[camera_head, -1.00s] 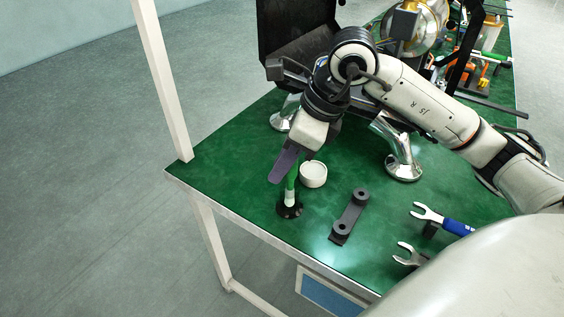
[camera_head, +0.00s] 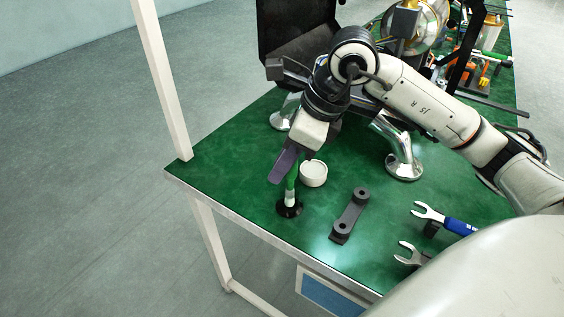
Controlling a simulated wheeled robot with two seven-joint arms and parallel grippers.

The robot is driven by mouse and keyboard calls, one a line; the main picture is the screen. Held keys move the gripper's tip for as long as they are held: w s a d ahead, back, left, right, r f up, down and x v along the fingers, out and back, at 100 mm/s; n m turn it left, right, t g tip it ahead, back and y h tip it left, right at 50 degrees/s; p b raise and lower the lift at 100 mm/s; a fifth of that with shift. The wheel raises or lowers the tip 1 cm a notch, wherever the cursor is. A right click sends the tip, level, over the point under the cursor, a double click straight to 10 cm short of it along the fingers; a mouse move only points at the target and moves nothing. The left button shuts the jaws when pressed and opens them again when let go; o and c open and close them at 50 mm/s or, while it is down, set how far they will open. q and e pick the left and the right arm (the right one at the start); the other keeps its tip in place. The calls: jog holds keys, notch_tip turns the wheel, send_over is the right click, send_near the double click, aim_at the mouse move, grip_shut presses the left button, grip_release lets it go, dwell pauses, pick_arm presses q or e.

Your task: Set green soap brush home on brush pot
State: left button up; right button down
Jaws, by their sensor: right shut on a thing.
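The green soap brush (camera_head: 291,182) stands roughly upright near the table's front left corner, with a green handle and a pale lower part. Its lower end is at a round black base (camera_head: 290,209); I cannot tell whether it is fully seated there. My right gripper (camera_head: 285,168) is shut on the upper handle, which its dark finger partly hides. A small white round pot (camera_head: 314,176) stands just right of the brush, apart from the black base. I cannot tell for sure which of these is the brush pot. My left gripper is not in view.
A dark two-ring holder (camera_head: 350,216) lies to the right on the green table (camera_head: 235,165). Wrenches, one blue-handled (camera_head: 457,227), lie farther right. Chrome machine legs (camera_head: 403,160) stand behind.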

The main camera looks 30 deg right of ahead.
jog(key=c, duration=1.5)
grip_release()
jog(key=shift+p+v, duration=1.35)
jog(key=shift+v, duration=1.65)
jog(key=v, duration=1)
jog(key=shift+r+p, duration=0.15)
jog(key=shift+p, duration=0.25)
jog(key=shift+s, duration=0.15)
